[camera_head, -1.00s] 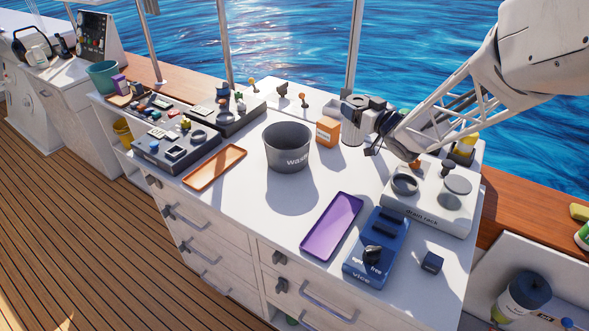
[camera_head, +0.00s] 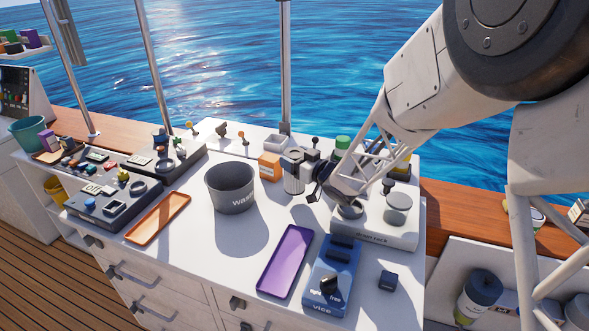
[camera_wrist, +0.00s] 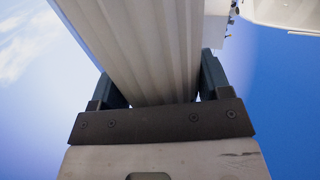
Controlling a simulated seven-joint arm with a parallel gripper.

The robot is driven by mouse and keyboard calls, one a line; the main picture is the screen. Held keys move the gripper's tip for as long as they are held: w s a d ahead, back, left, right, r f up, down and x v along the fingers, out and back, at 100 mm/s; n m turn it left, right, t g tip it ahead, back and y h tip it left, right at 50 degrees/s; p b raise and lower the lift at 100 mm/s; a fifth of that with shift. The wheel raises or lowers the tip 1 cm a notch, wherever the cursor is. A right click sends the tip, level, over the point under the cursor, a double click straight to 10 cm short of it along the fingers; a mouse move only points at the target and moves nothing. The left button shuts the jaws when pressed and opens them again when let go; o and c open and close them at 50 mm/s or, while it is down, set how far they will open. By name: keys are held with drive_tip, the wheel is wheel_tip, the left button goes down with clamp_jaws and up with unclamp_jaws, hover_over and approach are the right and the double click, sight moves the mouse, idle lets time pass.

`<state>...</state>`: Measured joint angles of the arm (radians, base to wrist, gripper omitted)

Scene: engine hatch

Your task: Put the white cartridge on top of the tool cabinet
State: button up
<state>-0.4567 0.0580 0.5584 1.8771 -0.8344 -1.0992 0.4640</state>
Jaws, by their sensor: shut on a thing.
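My gripper (camera_head: 307,172) is at the back of the white worktop, right of the orange box. It is shut on the white cartridge (camera_head: 293,184), a pale ribbed cylinder that looks upright. In the wrist view the cartridge's fluted pale side (camera_wrist: 140,50) fills the space between the two dark fingers. I cannot tell whether its base touches the worktop. A white cabinet with drawers (camera_head: 165,285) stands under the worktop; no separate tool cabinet can be made out.
A grey wash bin (camera_head: 231,188), orange box (camera_head: 270,167), orange tray (camera_head: 158,218), purple tray (camera_head: 285,262), blue vice (camera_head: 331,277) and drain rack (camera_head: 375,225) stand on the worktop. Posts rise behind it.

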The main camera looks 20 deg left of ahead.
drive_tip(key=shift+f, duration=1.8)
drive_tip(key=shift+f, duration=0.15)
drive_tip(key=o, duration=1.2)
drive_tip(key=shift+d, duration=0.1)
drive_tip(key=shift+s+d, duration=0.25)
drive_tip(key=shift+d, duration=0.3)
drive_tip(key=s+d+r, duration=0.1)
drive_tip(key=d+r, duration=0.2)
drive_tip(key=r, duration=0.4)
drive_tip(key=shift+s+d+r, duration=0.15)
drive_tip(key=shift+s, duration=0.1)
